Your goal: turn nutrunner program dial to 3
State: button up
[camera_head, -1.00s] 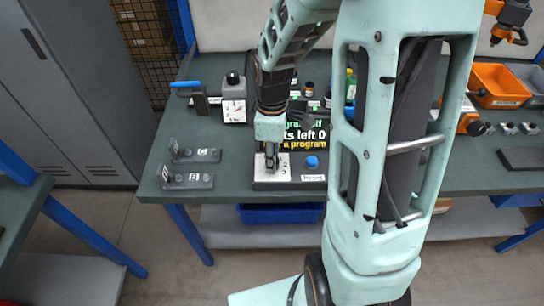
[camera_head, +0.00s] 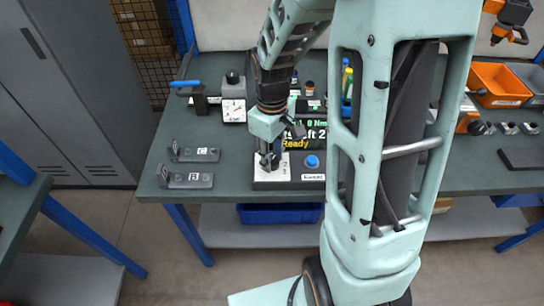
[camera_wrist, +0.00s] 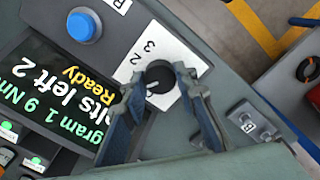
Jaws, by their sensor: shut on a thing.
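The program dial is a dark round knob (camera_wrist: 160,76) on a white plate (camera_wrist: 138,47) with printed numbers, 2 and 3 being readable in the wrist view. My gripper (camera_wrist: 164,88) has a finger on each side of the knob and is shut on it. Any pointer mark on the knob is hidden. In the head view my gripper (camera_head: 270,159) points down onto the white plate (camera_head: 285,175) at the bench's front edge. The nutrunner display (camera_wrist: 70,85) reads program 1, bolts left 2 and Ready, with its left edge cut off.
A blue button (camera_wrist: 84,25) sits beside the dial plate. Two dark labelled fixtures (camera_head: 188,180) stand left of the dial on the bench. A gauge (camera_head: 234,111) stands behind.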

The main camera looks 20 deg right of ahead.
jog(key=m, duration=0.4)
jog(key=shift+m, duration=0.3)
jog(key=m, duration=0.4)
jog(key=shift+m, duration=0.3)
jog(key=m, duration=0.4)
jog(key=shift+m, duration=0.3)
jog(key=m+p, duration=0.1)
jog(key=m, duration=0.3)
jog(key=shift+m+p, duration=0.3)
jog(key=o, duration=1.1)
jog(key=shift+o, duration=0.3)
notch_tip(320, 180, up, 12)
